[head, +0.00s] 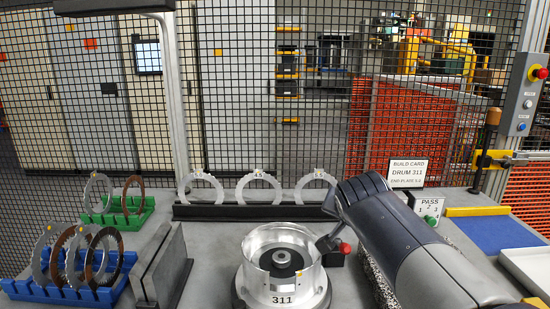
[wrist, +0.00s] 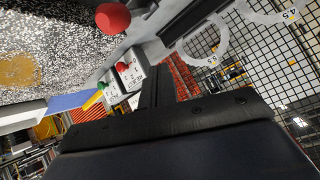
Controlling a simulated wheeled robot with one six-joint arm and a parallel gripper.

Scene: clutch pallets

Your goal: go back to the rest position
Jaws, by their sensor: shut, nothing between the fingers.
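My arm (head: 415,240) reaches in from the lower right of the head view, and its end is bent down near the right side of the silver drum (head: 250,270) marked 311. My gripper shows in the wrist view as a dark body with narrow black fingers (wrist: 157,82). The fingers are together with nothing held between them. In the head view the fingers are hard to make out behind the arm. The drum stands upright with a dark hub (head: 282,257) inside it.
A red knob (head: 345,248) stands close beside the drum and arm. Several rings stand in a black rack (head: 225,212) behind. Green (head: 118,217) and blue (head: 60,293) racks with rings are at left, beside grey blocks (head: 160,265). A blue mat (head: 500,233) lies at right; mesh fence behind.

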